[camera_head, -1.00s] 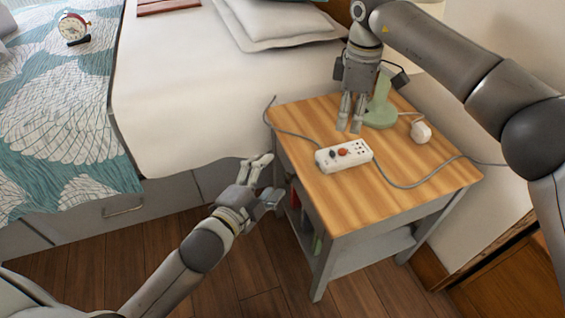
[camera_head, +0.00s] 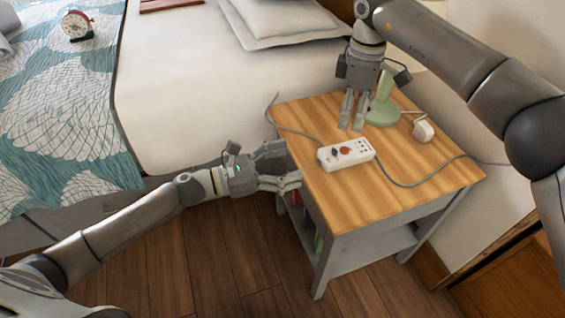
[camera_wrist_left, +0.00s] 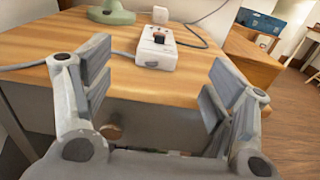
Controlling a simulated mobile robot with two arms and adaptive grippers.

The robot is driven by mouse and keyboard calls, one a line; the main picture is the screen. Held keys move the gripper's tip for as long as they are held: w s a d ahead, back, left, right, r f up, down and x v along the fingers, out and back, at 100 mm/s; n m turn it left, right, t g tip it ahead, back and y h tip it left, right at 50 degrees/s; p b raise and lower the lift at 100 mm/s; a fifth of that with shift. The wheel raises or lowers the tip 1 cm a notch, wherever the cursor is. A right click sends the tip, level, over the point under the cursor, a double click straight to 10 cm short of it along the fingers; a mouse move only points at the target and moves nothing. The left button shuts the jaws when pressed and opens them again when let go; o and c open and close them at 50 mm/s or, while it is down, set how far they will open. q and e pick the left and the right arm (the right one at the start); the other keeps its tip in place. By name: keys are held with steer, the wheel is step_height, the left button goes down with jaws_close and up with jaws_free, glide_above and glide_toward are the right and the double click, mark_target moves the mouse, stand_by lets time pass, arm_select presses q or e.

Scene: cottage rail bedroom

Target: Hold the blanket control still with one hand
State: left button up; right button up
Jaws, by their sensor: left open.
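The blanket control (camera_head: 346,154) is a white box with a dark knob and a red knob. It lies on the wooden nightstand top (camera_head: 400,195), with a grey cord at each end. My left gripper (camera_head: 292,164) is open and empty at the nightstand's left edge, apart from the control. In the left wrist view the control (camera_wrist_left: 156,50) shows ahead, between the open fingers (camera_wrist_left: 152,90). My right gripper (camera_head: 352,110) points down over the back of the nightstand, behind the control. Its two fingers stand slightly apart with nothing visible between them.
A green lamp base (camera_head: 382,112) stands close to my right gripper. A white plug-like piece (camera_head: 423,131) lies right of it. The grey cord (camera_head: 410,184) crosses the top. The bed (camera_head: 190,90) is at the left, with a red alarm clock (camera_head: 76,26) on its blanket.

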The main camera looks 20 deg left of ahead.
mark_target(332, 151)
arm_select(q)
steer(key=x, duration=1)
steer(key=c, duration=1.2)
arm_select(e)
jaws_close()
steer(key=shift+f, duration=0.1)
stand_by(1.3)
